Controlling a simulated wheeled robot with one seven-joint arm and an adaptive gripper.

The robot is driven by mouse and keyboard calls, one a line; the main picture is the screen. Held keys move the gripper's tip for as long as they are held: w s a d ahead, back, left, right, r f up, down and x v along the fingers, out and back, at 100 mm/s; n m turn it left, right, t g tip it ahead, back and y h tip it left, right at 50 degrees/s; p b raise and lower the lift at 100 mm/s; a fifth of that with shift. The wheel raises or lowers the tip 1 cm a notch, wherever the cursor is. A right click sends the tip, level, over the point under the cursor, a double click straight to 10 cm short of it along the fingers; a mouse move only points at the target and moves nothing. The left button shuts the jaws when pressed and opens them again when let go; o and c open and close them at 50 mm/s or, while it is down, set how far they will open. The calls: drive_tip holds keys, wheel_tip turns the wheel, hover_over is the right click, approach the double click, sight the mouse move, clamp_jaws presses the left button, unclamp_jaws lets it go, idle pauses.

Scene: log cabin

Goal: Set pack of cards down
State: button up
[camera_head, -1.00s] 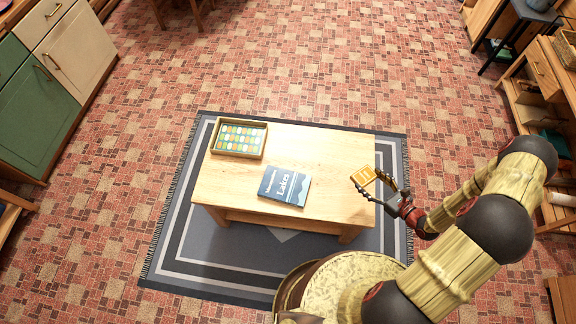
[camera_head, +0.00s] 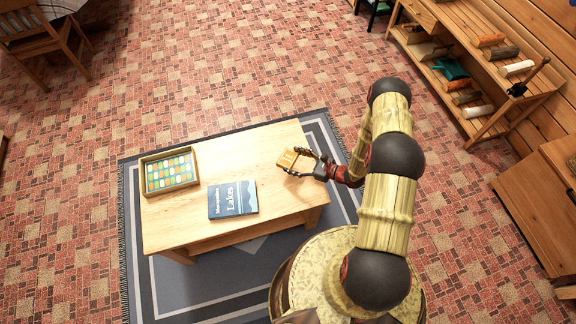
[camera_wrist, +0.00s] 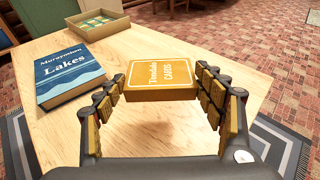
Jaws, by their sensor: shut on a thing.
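The orange pack of cards (camera_head: 287,158) is between the fingers of my gripper (camera_head: 300,164), over the right part of the wooden table (camera_head: 240,155). In the wrist view the pack (camera_wrist: 162,76) shows its printed face up, roughly level, with my gripper's fingers (camera_wrist: 158,88) on both sides. My gripper is shut on the pack. The pack is over the tabletop close to its surface; whether it touches the wood cannot be told.
A blue "Lakes" book (camera_head: 233,200) lies on the table left of the pack. A wooden tray (camera_head: 148,178) with coloured pieces sits at the far left. Bare tabletop lies around the pack. A striped rug (camera_head: 136,280) is under the table; a shelf (camera_head: 450,105) stands at the right.

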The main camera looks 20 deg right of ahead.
sight(289, 161)
drive_tip(key=w+f, duration=0.1)
drive_tip(key=f, duration=0.1)
drive_tip(key=w+a+f+b, duration=0.1)
drive_tip(key=w+f, duration=0.1)
drive_tip(key=shift+a, duration=0.2)
drive_tip(key=shift+w+f+b, duration=0.2)
drive_tip(key=shift+f+b, duration=0.55)
drive_tip(key=shift+f, duration=1.05)
drive_tip(key=shift+f+b, duration=0.4)
drive_tip(key=shift+s+f, duration=0.1)
